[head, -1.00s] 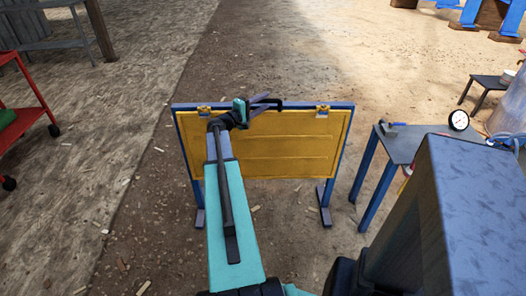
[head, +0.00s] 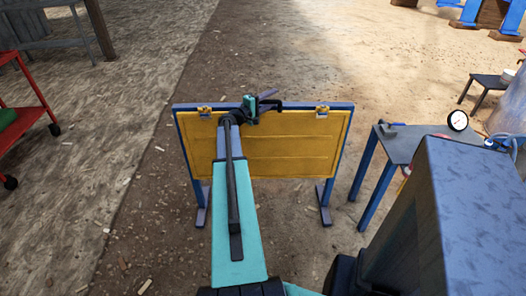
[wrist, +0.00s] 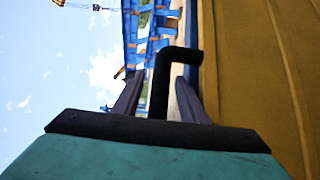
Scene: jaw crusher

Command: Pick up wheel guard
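The wheel guard (head: 265,150) is a yellow panel that hangs upright on a blue stand (head: 347,140). A black bar handle (head: 290,104) runs along its top edge. My gripper (head: 266,98) is at the left part of this handle. In the wrist view, the handle (wrist: 180,54) bends down between the two fingers of my gripper (wrist: 158,82). The fingers are apart, with a gap visible on each side of the handle. The yellow panel (wrist: 260,70) fills the right side of that view. My arm hides part of the panel's left side.
A small metal table (head: 408,150) with a dial gauge (head: 457,121) stands to the right of the stand. A red cart (head: 38,95) is at the left edge. A stool (head: 487,82) is farther right. The ground behind the stand is open.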

